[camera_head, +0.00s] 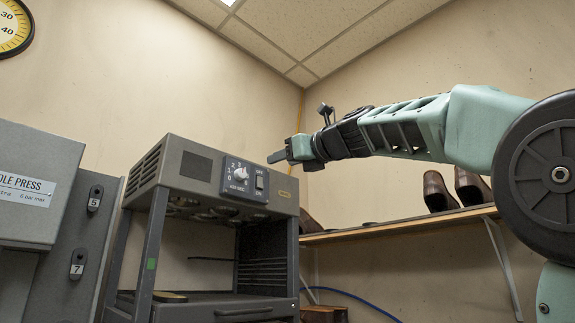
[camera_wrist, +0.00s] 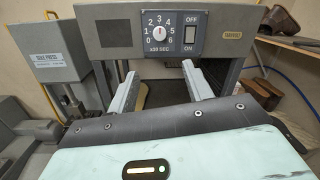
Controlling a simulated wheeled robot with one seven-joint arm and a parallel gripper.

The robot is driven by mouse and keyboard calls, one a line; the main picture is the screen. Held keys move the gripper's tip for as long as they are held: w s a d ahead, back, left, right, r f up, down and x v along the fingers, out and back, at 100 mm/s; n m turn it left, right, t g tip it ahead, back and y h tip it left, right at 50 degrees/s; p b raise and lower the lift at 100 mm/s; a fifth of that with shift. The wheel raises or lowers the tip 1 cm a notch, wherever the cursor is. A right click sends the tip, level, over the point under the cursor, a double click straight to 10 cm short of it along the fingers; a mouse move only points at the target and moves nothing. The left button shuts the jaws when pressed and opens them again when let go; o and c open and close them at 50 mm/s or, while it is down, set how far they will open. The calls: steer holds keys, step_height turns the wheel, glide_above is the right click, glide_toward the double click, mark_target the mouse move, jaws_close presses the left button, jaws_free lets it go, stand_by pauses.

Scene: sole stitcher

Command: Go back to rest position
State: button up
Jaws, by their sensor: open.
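My gripper (camera_head: 290,152) is raised at the front right of a grey machine (camera_head: 182,160), close to its control panel (camera_head: 244,180). In the wrist view my gripper (camera_wrist: 165,88) is open, its two grey fingers apart with nothing between them. The panel (camera_wrist: 162,33), with a white timer dial and an OFF/ON switch, stands just beyond the fingers. The dial (camera_head: 239,173) also shows in the head view, and the switch (camera_head: 260,182) sits beside it. I cannot tell from the head view whether a finger touches the machine.
A grey sole press (camera_head: 25,190) stands at the left. A wooden shelf (camera_head: 400,224) with brown shoes (camera_head: 438,192) runs along the right wall. A blue cable (camera_head: 350,297) hangs below the shelf. The space above the machine is clear.

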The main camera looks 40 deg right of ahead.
stand_by(0.5)
steer(key=w+a+f+n+g+y, duration=0.2)
steer(key=w+a+f+n, duration=0.15)
steer(key=f, duration=0.45)
steer(key=w+a+f+n+g+y, duration=0.1)
steer(key=w+a+f+n+g, duration=0.15)
steer(key=a+f+n, duration=0.4)
steer(key=s+a+f+n+g+y, duration=0.1)
steer(key=a+f+n+g, duration=0.4)
steer(key=f, duration=0.6)
steer(key=a+f+n+g+y, duration=0.1)
steer(key=a+f+n, duration=0.3)
steer(key=a+f, duration=0.5)
steer(key=s+a+f+n+g+h, duration=0.1)
steer(key=s+a+f+n+g, duration=0.2)
steer(key=s+f+n, duration=0.55)
steer(key=s+a+f+n+g, duration=0.3)
steer(key=s+f+n, duration=0.15)
steer(key=f, duration=0.75)
steer(key=s+d+f+n+g+h, duration=0.1)
steer(key=s+f+n+g+h, duration=0.1)
steer(key=s+f+n, duration=0.7)
steer(key=s+h, duration=0.1)
steer(key=s, duration=0.3)
steer(key=shift+s+d+f, duration=0.35)
